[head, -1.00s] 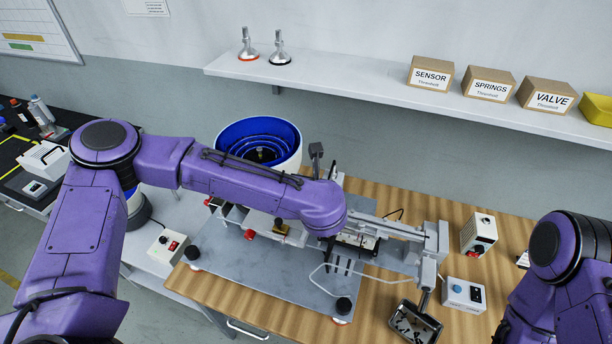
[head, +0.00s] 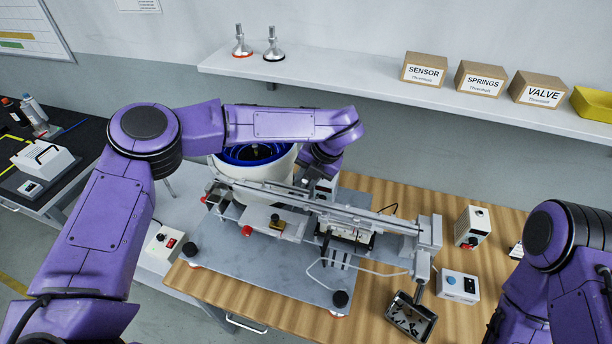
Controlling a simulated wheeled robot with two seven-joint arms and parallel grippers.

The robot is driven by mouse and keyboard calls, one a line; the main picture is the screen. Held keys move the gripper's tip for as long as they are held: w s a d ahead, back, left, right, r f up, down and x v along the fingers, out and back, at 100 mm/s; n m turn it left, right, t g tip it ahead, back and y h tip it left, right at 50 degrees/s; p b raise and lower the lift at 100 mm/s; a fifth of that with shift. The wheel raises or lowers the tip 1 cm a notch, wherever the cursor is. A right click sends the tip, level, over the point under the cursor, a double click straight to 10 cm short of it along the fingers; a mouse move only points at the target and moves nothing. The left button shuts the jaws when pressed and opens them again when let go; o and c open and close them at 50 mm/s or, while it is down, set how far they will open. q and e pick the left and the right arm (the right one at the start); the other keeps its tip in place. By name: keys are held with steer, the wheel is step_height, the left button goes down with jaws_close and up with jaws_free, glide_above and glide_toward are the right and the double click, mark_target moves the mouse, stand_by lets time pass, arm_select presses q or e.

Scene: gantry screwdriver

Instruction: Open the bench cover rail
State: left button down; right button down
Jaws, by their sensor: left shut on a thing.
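The long grey bench cover rail (head: 372,220) runs over the fixture on the steel plate (head: 240,256), from the white-and-blue feeder bowl (head: 252,180) at the left to an end block at the right. My left arm reaches over the bowl and its wrist points down behind the rail. My left gripper (head: 324,184) is at the rail's back side, shut on a part of it. The fingertips and the exact gripped part are mostly hidden by my wrist and the rail. My right arm shows at the right edge; its gripper is out of view.
A dark tray of small parts (head: 412,316) stands at the front right of the wooden bench (head: 270,308). Control boxes (head: 458,286) stand to the right. A wall shelf (head: 345,75) with cartons runs behind. The bench front is mostly clear.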

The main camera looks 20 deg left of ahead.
arm_select(q)
steer(key=shift+w+f+g, duration=0.1)
steer(key=shift+f+g, duration=0.35)
steer(key=shift+g, duration=0.45)
steer(key=c, duration=1)
jaws_free()
steer(key=shift+c, duration=0.2)
steer(key=shift+r, duration=0.15)
steer(key=b+v, duration=0.3)
steer(key=v, duration=0.7)
steer(key=shift+d, duration=0.2)
